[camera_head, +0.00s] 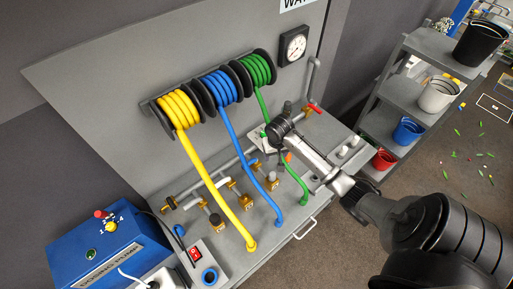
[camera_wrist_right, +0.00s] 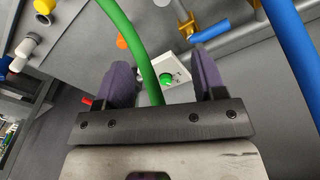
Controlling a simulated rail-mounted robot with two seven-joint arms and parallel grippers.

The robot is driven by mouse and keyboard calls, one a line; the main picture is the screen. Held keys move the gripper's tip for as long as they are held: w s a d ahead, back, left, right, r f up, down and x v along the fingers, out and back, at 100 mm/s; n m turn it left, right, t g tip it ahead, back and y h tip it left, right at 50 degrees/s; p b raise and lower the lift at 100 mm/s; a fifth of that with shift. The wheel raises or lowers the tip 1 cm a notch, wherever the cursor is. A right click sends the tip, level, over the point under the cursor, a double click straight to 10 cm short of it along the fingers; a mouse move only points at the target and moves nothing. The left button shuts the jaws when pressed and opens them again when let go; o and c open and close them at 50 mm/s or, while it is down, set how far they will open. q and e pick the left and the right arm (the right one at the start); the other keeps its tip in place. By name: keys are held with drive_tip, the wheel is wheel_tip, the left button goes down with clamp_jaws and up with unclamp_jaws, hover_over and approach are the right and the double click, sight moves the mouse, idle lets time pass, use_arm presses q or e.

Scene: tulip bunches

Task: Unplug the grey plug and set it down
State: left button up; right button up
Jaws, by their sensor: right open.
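My right gripper (camera_head: 273,134) reaches in from the right over the grey bench. In the right wrist view its dark fingers (camera_wrist_right: 164,76) are wide apart, with no object gripped. The green hose (camera_wrist_right: 135,45) passes beyond the fingers, and a white box with a green button (camera_wrist_right: 167,79) shows beyond the gap. A light grey plug-like cylinder (camera_head: 271,177) stands on a brass fitting, below and left of the gripper. A darker grey one (camera_head: 214,219) stands farther left. I cannot tell which is the grey plug. My left gripper is not in view.
Yellow (camera_head: 199,165), blue (camera_head: 245,142) and green hoses (camera_head: 284,155) run from wall reels to the bench. A blue dosing pump (camera_head: 104,248) stands at the lower left. A shelf with buckets (camera_head: 408,130) stands at the right. Pipes and brass fittings crowd the bench.

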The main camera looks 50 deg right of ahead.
sight(273, 173)
drive_tip(key=f+m, duration=0.1)
drive_tip(key=f, duration=0.3)
drive_tip(key=f+m, duration=0.1)
drive_tip(key=f, duration=0.4)
drive_tip(key=a+f+m, duration=0.1)
drive_tip(key=f+m, duration=0.1)
drive_tip(key=f, duration=0.3)
drive_tip(key=shift+s+f+g+y, duration=0.15)
drive_tip(key=shift+s+g+y, duration=0.1)
drive_tip(key=shift+g+y, duration=0.05)
drive_tip(key=c, duration=1.1)
